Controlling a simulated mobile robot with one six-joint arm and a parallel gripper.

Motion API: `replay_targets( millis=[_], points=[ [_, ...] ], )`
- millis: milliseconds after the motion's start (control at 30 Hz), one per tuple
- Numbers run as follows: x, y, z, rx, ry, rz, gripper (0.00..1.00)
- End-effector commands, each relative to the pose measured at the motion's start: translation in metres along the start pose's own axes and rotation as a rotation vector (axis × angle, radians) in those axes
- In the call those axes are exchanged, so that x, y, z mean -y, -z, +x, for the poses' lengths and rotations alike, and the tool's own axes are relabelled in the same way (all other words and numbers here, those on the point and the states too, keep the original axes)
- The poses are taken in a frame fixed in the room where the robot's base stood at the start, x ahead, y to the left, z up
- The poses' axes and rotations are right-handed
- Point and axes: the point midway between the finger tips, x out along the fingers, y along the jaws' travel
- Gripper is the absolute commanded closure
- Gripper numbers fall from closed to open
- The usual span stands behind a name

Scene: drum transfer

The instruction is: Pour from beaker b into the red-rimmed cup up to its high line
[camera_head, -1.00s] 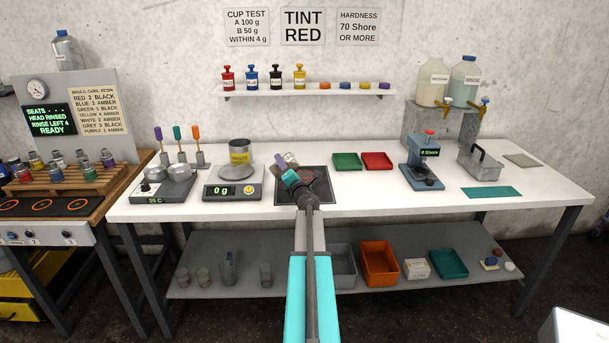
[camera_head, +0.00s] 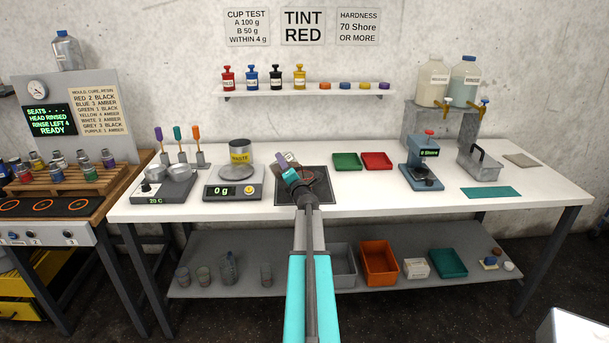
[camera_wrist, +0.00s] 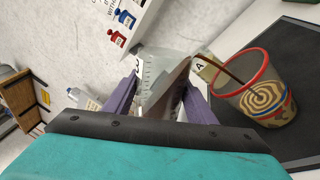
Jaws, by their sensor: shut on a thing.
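My gripper (camera_wrist: 158,95) is shut on a clear beaker (camera_wrist: 160,72) with scale marks, which is tilted toward the red-rimmed cup (camera_wrist: 229,92). The cup stands upright on a dark mat, right of my gripper in the wrist view. A tag reading A shows between beaker and cup. In the head view my gripper (camera_head: 291,176) hides most of the cup.
The scale (camera_head: 233,189) reads 0 g and carries a pan, with a grey waste pot (camera_head: 241,154) behind it. A hot plate (camera_head: 163,192) is further left. Green (camera_head: 347,162) and red (camera_head: 376,161) trays lie behind right. Bare white table lies right of the mat (camera_head: 326,198).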

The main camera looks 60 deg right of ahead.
Motion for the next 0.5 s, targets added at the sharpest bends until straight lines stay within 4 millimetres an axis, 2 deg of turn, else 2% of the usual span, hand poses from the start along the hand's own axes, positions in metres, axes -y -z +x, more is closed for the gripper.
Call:
replay_targets(
  millis=[500],
  points=[
    [-0.0018, -0.0009, 0.0003, 0.005, -0.001, 0.040, 0.83]
  ],
)
